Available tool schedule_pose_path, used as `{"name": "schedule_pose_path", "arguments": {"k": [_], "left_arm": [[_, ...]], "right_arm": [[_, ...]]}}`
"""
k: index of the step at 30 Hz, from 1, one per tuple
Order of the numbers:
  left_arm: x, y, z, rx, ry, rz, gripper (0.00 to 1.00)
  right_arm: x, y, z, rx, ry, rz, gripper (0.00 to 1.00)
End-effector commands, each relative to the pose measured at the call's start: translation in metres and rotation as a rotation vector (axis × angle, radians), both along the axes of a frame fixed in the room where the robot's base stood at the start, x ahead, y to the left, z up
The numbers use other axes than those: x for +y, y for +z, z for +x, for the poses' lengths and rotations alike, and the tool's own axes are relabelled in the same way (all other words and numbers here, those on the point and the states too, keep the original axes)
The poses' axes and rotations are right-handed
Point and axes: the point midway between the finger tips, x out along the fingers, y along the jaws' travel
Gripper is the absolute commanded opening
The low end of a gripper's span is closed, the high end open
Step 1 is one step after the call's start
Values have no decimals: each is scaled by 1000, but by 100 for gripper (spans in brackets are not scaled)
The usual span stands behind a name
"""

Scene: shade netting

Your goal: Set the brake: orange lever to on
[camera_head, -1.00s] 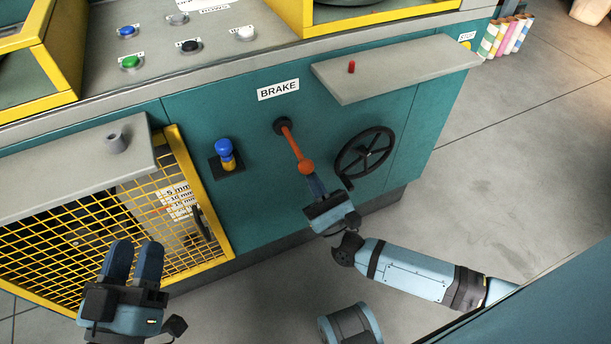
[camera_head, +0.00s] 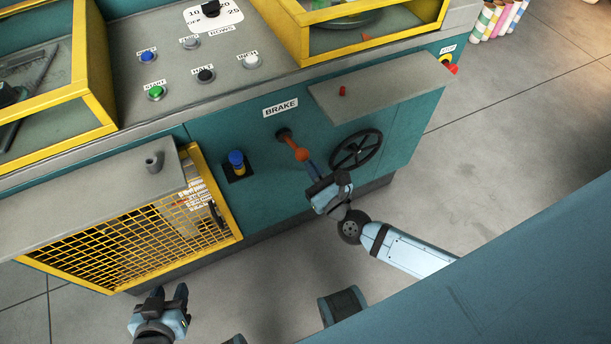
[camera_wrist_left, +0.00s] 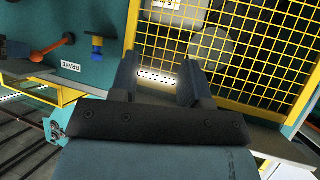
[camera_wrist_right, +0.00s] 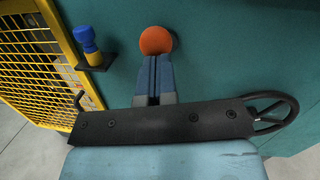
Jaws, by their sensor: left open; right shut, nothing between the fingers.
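The orange brake lever (camera_head: 293,146) slopes down and right from its dark pivot, below the BRAKE label (camera_head: 280,108) on the teal panel. Its ball knob (camera_head: 302,154) also shows in the left wrist view (camera_wrist_left: 68,39). No on or off mark is readable. My right gripper (camera_head: 312,169) is shut and empty, just below the ball. In the right wrist view the ball (camera_wrist_right: 156,40) sits right at the closed fingertips (camera_wrist_right: 156,58); I cannot tell whether they touch. My left gripper (camera_head: 170,293) is open and empty, low at the left, in front of the yellow mesh guard.
A black handwheel (camera_head: 357,149) is right of the lever, under a grey shelf (camera_head: 375,92) with a red pin. A blue-and-yellow knob (camera_head: 237,163) is to the left. The yellow mesh guard (camera_head: 130,235) and another grey shelf (camera_head: 80,210) stand further left. Open floor lies in front.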

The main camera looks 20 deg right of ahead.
Motion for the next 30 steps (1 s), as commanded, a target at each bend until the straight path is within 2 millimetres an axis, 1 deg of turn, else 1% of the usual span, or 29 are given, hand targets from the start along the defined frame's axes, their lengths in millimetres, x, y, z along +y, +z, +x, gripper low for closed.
{"name": "schedule_pose_path", "arguments": {"k": [1, 6, 25, 28, 30], "left_arm": [[0, 5, 0, 5, 2, -2, 43], [1, 8, -1, 14, 7, -6, 43], [1, 6, -2, 22, 8, -6, 43], [1, 5, -2, 22, 8, -6, 43], [1, 4, -1, 21, 8, -7, 43]], "right_arm": [[-1, 7, 2, -2, 0, -3, 0], [0, 12, 3, -2, 0, -3, 0], [0, 15, 5, -5, 0, -1, 0], [-1, 13, -1, -3, 0, -2, 0], [-3, 11, -9, -2, 1, -3, 0]]}}
